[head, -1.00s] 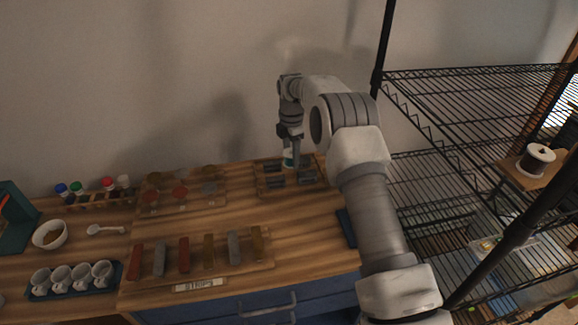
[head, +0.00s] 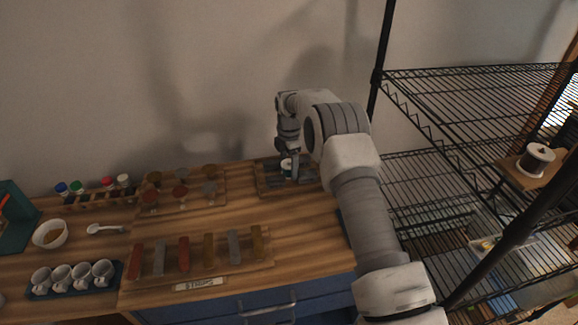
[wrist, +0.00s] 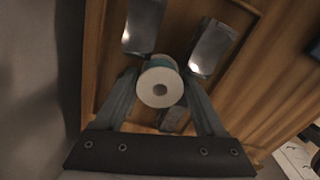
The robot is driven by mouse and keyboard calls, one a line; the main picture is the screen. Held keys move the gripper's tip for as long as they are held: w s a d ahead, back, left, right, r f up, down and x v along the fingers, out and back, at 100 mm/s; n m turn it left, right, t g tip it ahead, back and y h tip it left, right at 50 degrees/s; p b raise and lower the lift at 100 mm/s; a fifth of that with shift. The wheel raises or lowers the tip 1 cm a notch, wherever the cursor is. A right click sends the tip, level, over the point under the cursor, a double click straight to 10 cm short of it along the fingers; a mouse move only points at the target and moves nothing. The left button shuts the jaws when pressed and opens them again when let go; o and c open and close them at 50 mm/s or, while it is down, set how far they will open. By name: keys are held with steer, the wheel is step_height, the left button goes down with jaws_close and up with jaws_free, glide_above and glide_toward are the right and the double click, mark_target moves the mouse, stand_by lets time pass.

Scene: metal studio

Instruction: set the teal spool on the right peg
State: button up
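The teal spool (wrist: 160,87) has a pale round end with a centre hole and a teal band at its rim. In the wrist view it sits between the two fingers of my gripper (wrist: 160,80), which is shut on it. In the head view the spool (head: 286,165) shows small at the fingertips of my gripper (head: 290,168), over the wooden tray (head: 262,188) at the back right of the counter. Grey metal pieces (wrist: 210,47) stand in the tray around the spool. The right peg cannot be made out; the spool and arm may cover it.
A board of coloured strips (head: 209,250) lies at the counter's front, and a board of round discs (head: 181,192) lies left of the tray. A black wire shelf (head: 470,85) stands close on the right. Bare wood lies in front of the tray.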

step_height(320, 180, up, 12)
steer(key=shift+r, duration=0.25)
stand_by(0.4)
